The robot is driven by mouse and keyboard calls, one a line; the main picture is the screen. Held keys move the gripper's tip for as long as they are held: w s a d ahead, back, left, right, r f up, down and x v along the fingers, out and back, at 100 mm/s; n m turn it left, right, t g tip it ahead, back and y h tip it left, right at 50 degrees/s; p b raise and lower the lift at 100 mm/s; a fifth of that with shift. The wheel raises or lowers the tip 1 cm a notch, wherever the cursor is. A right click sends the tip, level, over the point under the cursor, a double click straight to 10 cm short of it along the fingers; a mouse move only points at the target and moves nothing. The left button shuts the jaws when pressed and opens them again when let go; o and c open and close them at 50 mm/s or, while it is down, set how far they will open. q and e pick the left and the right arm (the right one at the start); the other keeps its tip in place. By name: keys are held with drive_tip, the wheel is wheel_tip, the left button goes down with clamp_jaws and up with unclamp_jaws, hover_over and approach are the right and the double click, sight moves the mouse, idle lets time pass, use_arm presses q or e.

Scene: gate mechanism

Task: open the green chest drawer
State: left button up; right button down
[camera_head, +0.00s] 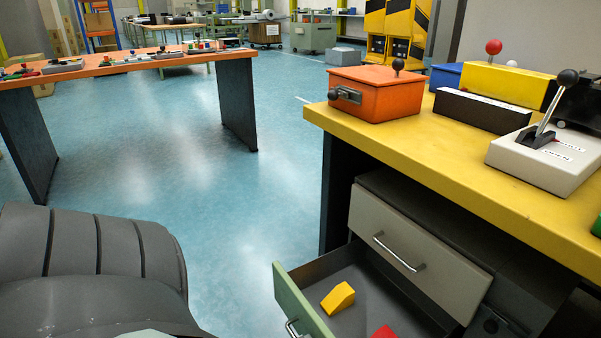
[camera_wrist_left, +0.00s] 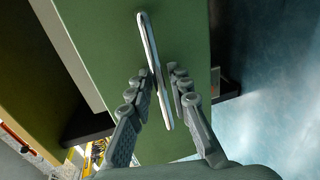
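The green chest drawer (camera_head: 297,304) stands pulled out under the yellow workbench, with its inside showing. A yellow wedge-shaped block (camera_head: 338,298) and a red block (camera_head: 384,332) lie in it. Its metal handle (camera_head: 291,328) is at the bottom edge of the head view, partly cut off. In the left wrist view the green front (camera_wrist_left: 105,35) fills the middle, and the handle (camera_wrist_left: 148,40) runs between the fingers of my left gripper (camera_wrist_left: 159,88). My right gripper is in neither view.
A closed grey drawer (camera_head: 420,270) sits above the open one. The yellow workbench top (camera_head: 440,150) carries an orange box (camera_head: 376,92), a lever box (camera_head: 545,155) and several blocks. An orange table (camera_head: 130,62) stands at the back left. The blue floor between is clear.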

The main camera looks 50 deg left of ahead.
use_arm(q)
drive_tip(key=shift+s, duration=0.1)
drive_tip(key=v, duration=1.1)
drive_tip(key=shift+s+r, duration=0.2)
drive_tip(key=shift+s, duration=0.15)
